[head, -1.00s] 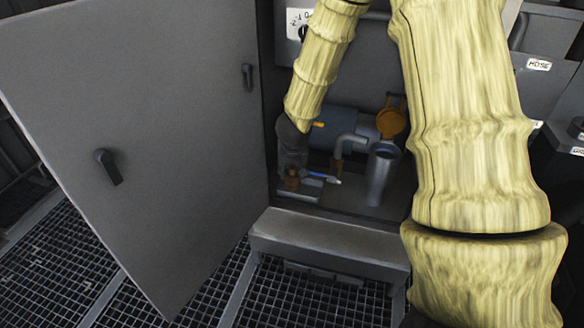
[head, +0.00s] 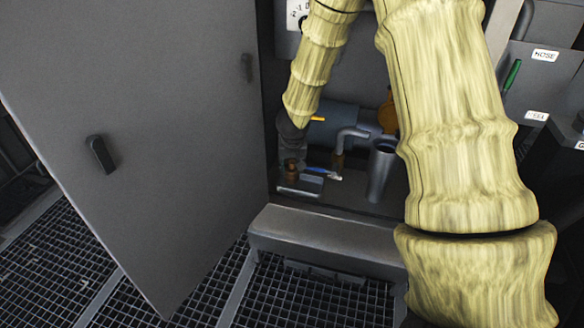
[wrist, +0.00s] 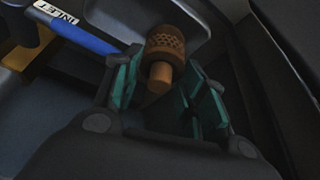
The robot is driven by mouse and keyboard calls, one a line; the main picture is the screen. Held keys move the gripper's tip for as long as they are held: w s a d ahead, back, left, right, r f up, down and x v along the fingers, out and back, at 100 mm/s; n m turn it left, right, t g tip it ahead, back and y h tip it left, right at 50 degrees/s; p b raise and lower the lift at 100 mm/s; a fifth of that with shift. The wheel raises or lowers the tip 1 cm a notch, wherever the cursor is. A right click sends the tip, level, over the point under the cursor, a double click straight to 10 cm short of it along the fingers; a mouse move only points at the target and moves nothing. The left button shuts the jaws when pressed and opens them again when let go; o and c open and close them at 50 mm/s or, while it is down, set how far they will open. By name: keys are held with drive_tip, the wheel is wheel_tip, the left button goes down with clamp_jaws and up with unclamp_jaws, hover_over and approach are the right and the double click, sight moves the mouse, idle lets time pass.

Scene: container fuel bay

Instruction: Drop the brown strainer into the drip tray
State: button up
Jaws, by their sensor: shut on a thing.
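The brown strainer (head: 291,166) has a perforated head and a short stem, seen clearly in the wrist view (wrist: 165,46). My gripper (wrist: 164,85) is shut on it, with a green finger on each side of the stem. In the head view my gripper (head: 291,153) points down inside the open cabinet. A small grey tray (head: 302,190), which looks like the drip tray, lies just below the strainer on the cabinet floor. The strainer appears over its back left part; the exact gap is hard to tell.
A blue-handled valve lever (head: 318,171) sits close right of the strainer; its label reads INLET in the wrist view (wrist: 75,33). A bent grey pipe (head: 350,134) and an upright metal cylinder (head: 381,172) stand further right. The open cabinet door (head: 140,120) fills the left.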

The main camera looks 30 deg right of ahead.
drive_tip(key=shift+f, duration=0.55)
drive_tip(key=o, duration=0.9)
drive_tip(key=shift+r, duration=0.15)
drive_tip(key=shift+r, duration=0.25)
drive_tip(key=p+v, duration=0.7)
drive_tip(key=v, duration=0.5)
drive_tip(key=shift+a+r, duration=0.1)
drive_tip(key=shift+r, duration=0.15)
drive_tip(key=shift+s+f, duration=0.1)
